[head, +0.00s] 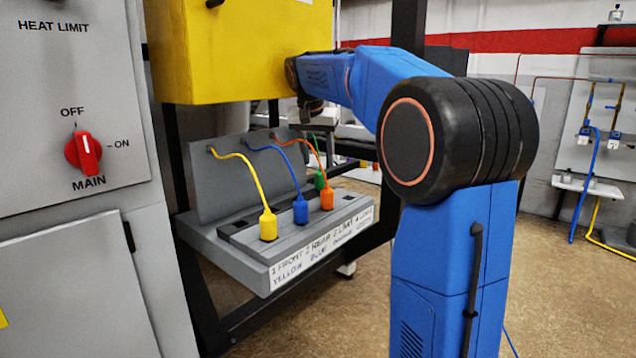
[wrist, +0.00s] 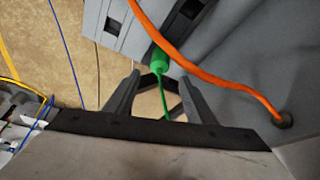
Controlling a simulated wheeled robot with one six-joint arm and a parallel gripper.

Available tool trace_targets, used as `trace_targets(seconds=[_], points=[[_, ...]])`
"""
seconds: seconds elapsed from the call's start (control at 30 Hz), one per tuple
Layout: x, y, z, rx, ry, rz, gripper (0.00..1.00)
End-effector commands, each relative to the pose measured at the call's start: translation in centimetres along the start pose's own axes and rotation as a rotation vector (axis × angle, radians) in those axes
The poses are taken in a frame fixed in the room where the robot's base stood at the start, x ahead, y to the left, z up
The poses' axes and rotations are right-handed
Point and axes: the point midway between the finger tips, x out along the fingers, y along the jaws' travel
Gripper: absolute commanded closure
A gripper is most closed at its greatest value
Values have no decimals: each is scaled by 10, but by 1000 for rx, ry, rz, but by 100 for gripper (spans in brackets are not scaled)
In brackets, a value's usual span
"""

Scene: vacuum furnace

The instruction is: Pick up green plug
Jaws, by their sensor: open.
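The green plug (head: 320,180) stands at the far end of the row on the grey plug block, behind the orange plug (head: 327,197). The wrist view shows the green plug (wrist: 160,60) just beyond the fingertips, its green cord running back between the fingers. My gripper (wrist: 160,82) is open and empty, with a finger on each side of the cord. In the head view my gripper is mostly hidden behind my arm and the yellow box. The orange cord (wrist: 205,75) passes close beside the green plug, on the right in the wrist view.
A yellow plug (head: 268,226) and a blue plug (head: 300,211) stand in the same row, cords arching to the grey back panel (head: 215,190). A yellow box (head: 235,55) hangs above. A grey cabinet (head: 75,240) with a red switch (head: 84,151) stands left.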

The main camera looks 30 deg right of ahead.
Motion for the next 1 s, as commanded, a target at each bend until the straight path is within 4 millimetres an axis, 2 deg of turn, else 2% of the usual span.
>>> trace_targets(seconds=[0.5,0.83,0.87,1.0], points=[[58,2,7,-1,-2,1,50],[64,2,7,-1,0,0,50],[64,2,7,-1,0,0,53],[64,2,7,-1,0,0,86]])
